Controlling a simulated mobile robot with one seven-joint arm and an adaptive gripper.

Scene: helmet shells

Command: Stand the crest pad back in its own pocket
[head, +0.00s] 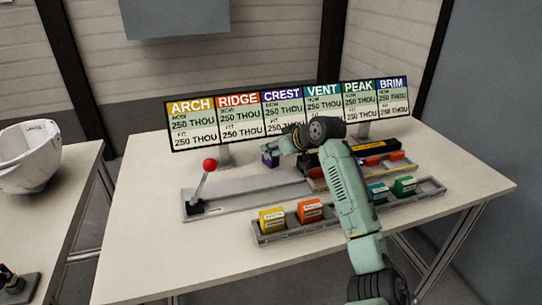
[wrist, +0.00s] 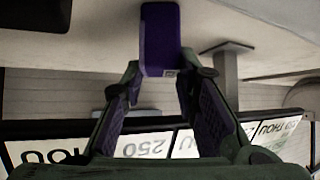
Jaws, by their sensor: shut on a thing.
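The purple crest pad (head: 269,159) is held in my gripper (head: 279,151), above the long grey rail and in front of the sign board. In the wrist view the pad (wrist: 160,38) sits upright in the picture between the fingertips (wrist: 160,80), which are closed on its end. The pad rack (head: 265,239) lies along the front of the table. It holds a yellow pad (head: 272,219), an orange pad (head: 310,210), a teal pad (head: 378,192) and a green pad (head: 405,185). My forearm partly hides the rack's middle, between the orange and teal pads.
A grey rail (head: 245,198) with a red-knobbed lever (head: 208,166) lies behind the rack. A black fixture with orange parts (head: 378,150) stands at the right. The sign board (head: 285,115) stands at the back. A white helmet shell (head: 30,160) rests on the left table.

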